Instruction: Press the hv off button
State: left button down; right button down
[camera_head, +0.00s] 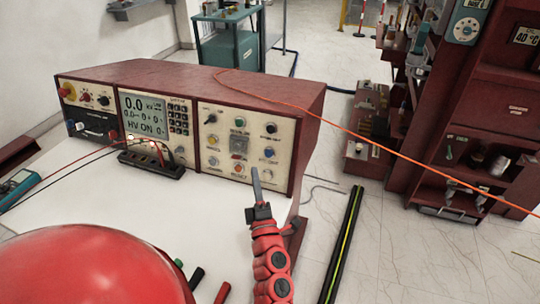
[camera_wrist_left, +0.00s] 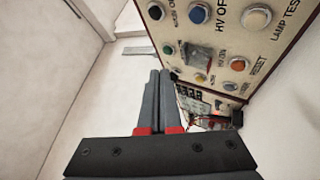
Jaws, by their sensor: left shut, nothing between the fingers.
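The dark red control cabinet (camera_head: 180,75) stands on a white table, with buttons on its cream right-hand panel (camera_head: 225,130). In the left wrist view the "HV OFF" lettering (camera_wrist_left: 220,18) lies between a blue button (camera_wrist_left: 198,13) and a whitish button (camera_wrist_left: 257,18); I cannot tell which it names. The blue button also shows in the head view (camera_head: 269,152). My left gripper (camera_head: 256,172) is shut and empty, its tips in front of the panel's lower right part. In the left wrist view its fingers (camera_wrist_left: 160,75) appear beside the panel; contact is unclear. My right gripper is out of view.
A display (camera_head: 144,113) reads "HV ON". A black terminal block (camera_head: 152,158) with red and black leads sits before the cabinet. A large red dome (camera_head: 90,265) fills the lower left. An orange cable (camera_head: 380,148) runs from the cabinet top to the right. The table front is partly clear.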

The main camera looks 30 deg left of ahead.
aim_at(269, 153)
pick_arm(q)
jog(key=w+a+f+b, duration=0.2)
jog(key=w, duration=0.6)
jog(key=shift+w, duration=0.2)
jog(key=shift+w+f+b, duration=0.1)
jog(key=shift+b, duration=0.2)
dwell(1.7)
jog(key=shift+w+a, duration=0.1)
jog(key=shift+w, duration=0.2)
jog(key=shift+w+a+f+b, duration=0.1)
jog(key=shift+w+b, duration=0.3)
dwell(0.8)
jog(key=shift+s, duration=0.15)
jog(key=shift+s+d+r, duration=0.2)
jog(key=shift+s, duration=0.45)
